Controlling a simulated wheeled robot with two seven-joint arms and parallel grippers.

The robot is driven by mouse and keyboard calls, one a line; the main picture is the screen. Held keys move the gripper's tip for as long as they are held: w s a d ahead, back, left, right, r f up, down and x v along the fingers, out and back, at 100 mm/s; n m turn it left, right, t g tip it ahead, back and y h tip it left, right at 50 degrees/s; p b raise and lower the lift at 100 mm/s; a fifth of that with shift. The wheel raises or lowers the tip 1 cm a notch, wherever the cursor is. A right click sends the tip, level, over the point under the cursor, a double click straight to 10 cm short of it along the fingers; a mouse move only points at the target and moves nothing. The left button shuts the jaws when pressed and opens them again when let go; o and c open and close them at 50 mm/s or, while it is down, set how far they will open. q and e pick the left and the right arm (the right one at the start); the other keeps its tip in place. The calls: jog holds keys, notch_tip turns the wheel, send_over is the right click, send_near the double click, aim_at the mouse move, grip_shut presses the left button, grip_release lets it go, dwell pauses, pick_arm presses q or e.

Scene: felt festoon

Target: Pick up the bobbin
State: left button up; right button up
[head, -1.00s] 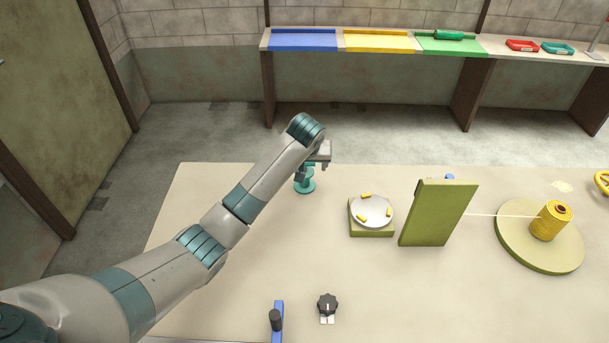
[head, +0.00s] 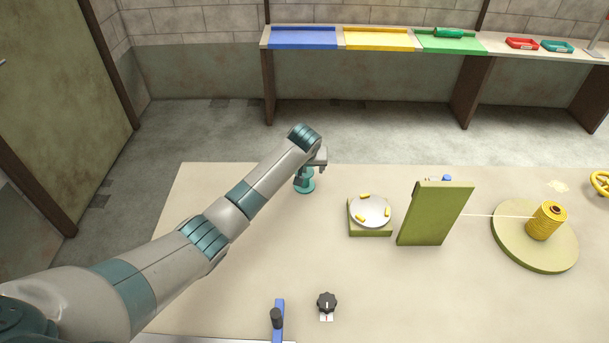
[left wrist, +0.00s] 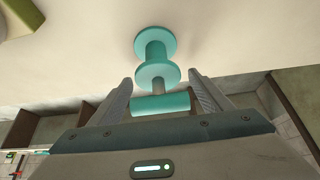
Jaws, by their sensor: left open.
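The teal bobbin (head: 306,185) stands upright near the far left part of the table. In the left wrist view the bobbin (left wrist: 155,55) shows two round flanges on a core. A grey stem joins it to a teal crossbar (left wrist: 160,104). My left gripper (head: 316,164) is open right at the bobbin, partly covering its top in the head view. In the left wrist view the crossbar lies between the fingers of the left gripper (left wrist: 160,80), with a gap to at least the right finger. Contact with the left finger is unclear. My right gripper is not in view.
Right of the bobbin are a round plate (head: 371,210) with yellow pieces, an upright green panel (head: 434,212) and a yellow thread spool (head: 546,220) on a green disc. A black knob (head: 327,302) and blue lever (head: 278,318) are in front. A shelf (head: 497,46) holds coloured trays.

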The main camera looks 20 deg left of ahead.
pick_arm(q)
jog(key=c, duration=1.1)
jog(key=shift+c, duration=0.2)
jog(key=shift+r, duration=0.1)
jog(key=shift+r, duration=0.1)
jog(key=shift+r+b, duration=0.6)
jog(key=shift+r, duration=0.15)
jog(key=shift+w+d+r+b, duration=0.2)
jog(key=shift+r+b, duration=0.15)
jog(key=shift+r, duration=0.25)
jog(key=shift+w+d+r+b, duration=0.15)
jog(key=shift+r+b, duration=0.2)
jog(key=shift+r, duration=0.25)
jog(key=w+d+r+b, duration=0.4)
jog(key=w+d+r, duration=0.1)
jog(key=d, duration=0.4)
jog(key=shift+w+d+r+b, duration=0.2)
jog(key=shift+r+b, duration=0.2)
jog(key=shift+r, duration=0.5)
